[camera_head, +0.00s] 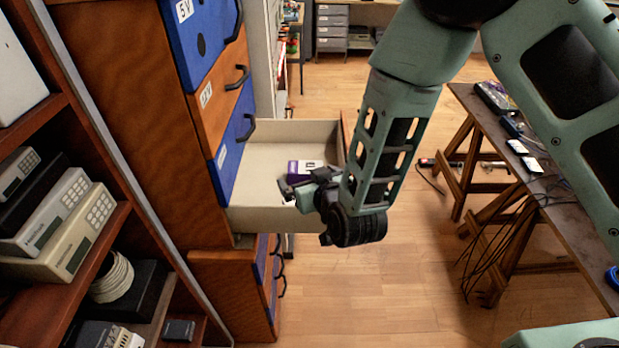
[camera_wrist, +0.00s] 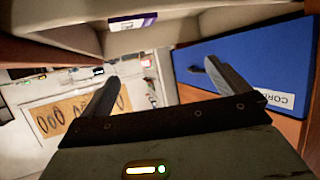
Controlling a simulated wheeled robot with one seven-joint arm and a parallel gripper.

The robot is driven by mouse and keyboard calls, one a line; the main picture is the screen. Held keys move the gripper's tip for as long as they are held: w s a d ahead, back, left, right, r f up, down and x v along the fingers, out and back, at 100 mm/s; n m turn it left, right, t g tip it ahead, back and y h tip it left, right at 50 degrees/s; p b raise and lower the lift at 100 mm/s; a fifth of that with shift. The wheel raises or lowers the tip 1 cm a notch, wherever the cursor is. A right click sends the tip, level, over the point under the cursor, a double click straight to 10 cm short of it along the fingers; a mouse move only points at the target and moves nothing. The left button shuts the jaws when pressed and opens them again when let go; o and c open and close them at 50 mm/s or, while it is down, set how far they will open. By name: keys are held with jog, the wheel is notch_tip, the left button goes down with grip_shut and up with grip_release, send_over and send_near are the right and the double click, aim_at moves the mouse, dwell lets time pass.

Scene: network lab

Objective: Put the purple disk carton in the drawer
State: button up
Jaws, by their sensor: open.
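The purple disk carton (camera_head: 306,166), with a white label, shows inside the open drawer (camera_head: 262,164), just behind my gripper. My gripper hides part of it. In the wrist view the carton (camera_wrist: 130,22) is at the top edge, partly cut off, beside the pale drawer wall (camera_wrist: 175,33). My gripper (camera_head: 288,190) is at the drawer's near side, by the carton. In the wrist view its two fingers (camera_wrist: 162,72) are spread apart with nothing between them, and the carton is clear of them.
The wooden cabinet (camera_head: 145,110) has blue and orange drawer fronts with dark handles. A shelf (camera_head: 75,270) with beige devices stands at the left. A wooden trestle table (camera_head: 545,215) with cables is at the right. The floor (camera_head: 400,285) between is mostly clear.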

jog(key=p+v, duration=0.3)
jog(key=v, duration=0.9)
jog(key=shift+r+p, duration=0.3)
jog(key=shift+r, duration=0.1)
